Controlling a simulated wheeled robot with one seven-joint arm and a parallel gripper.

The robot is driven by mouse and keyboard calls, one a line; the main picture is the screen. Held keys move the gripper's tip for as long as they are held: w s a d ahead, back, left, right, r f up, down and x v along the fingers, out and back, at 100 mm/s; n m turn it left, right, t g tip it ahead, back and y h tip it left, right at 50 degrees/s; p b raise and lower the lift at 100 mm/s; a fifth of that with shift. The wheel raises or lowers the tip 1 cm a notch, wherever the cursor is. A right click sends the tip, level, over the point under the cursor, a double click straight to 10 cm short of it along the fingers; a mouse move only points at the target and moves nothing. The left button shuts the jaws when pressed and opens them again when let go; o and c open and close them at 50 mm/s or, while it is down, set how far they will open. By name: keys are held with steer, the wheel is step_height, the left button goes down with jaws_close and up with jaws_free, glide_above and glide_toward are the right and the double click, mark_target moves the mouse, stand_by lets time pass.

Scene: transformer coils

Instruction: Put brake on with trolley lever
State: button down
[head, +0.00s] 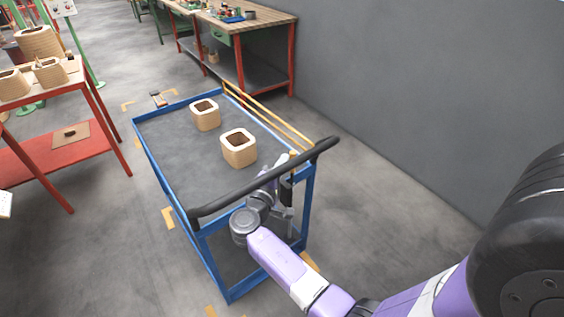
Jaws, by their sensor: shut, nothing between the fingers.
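The blue trolley (160,180) stands in the middle of the head view, with a grey top and a black push handle (320,150) at its near end. My arm reaches in from the lower right to the trolley's near right corner. My gripper (285,207) appears to be beside the corner post, below the handle. It is small and partly hidden by the handle and my own wrist, and it looks shut with nothing held. The brake lever cannot be made out clearly; it may be among the grey and dark parts by that corner. I cannot tell whether my gripper touches it.
Two tan coil forms (239,153) (205,121) sit on the trolley top. A red table (40,160) with coils stands at the left. A workbench (270,22) stands behind, along a grey wall (400,90). The floor between trolley and wall is clear.

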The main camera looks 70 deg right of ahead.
steer(key=shift+f+b, duration=0.15)
steer(key=shift+b, duration=0.15)
steer(key=shift+s+a+m+b, duration=0.15)
steer(key=shift+s+m+b, duration=0.15)
steer(key=shift+b, duration=0.3)
steer(key=s+m+b, duration=0.1)
steer(key=b, duration=0.2)
steer(key=s+a+f+m+h+b, duration=0.1)
steer(key=b, duration=0.2)
steer(key=s+a+f+m+g+h+b, duration=0.3)
steer(key=m+b, duration=0.9)
steer(key=b, duration=1.7)
steer(key=s+a+f+g, duration=0.1)
steer(key=s+f+g, duration=0.1)
steer(key=s+g, duration=0.1)
steer(key=shift+s+f+m+h, duration=0.35)
steer(key=shift+s+m+h, duration=0.05)
steer(key=shift+s, duration=0.35)
steer(key=shift+s+f+g+b, duration=0.2)
steer(key=shift+g+b, duration=0.1)
steer(key=shift+b, duration=0.15)
